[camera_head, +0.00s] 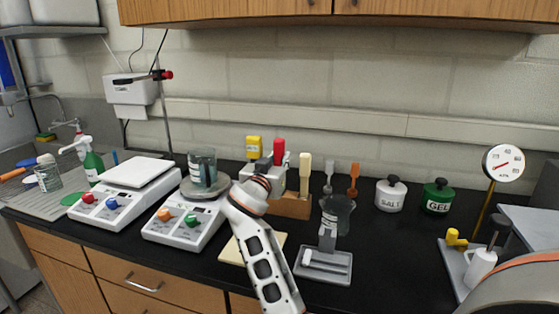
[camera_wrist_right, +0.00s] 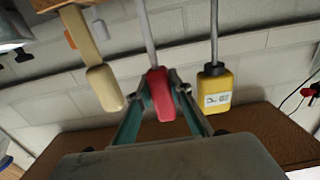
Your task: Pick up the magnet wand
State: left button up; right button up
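The gripper hides part of the holder in the head view. My left gripper is not in view.
A yellow labelled handle (camera_wrist_right: 216,90) and a cream handle (camera_wrist_right: 105,88) flank the red one closely. A beaker (camera_head: 202,167) stands on the balance to the left. Salt (camera_head: 390,196) and gel (camera_head: 437,197) jars stand farther right.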

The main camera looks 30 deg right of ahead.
aim_at(279, 139)
grip_shut()
notch_tip(279, 139, up, 10)
jog(key=shift+r, duration=0.1)
dwell(0.8)
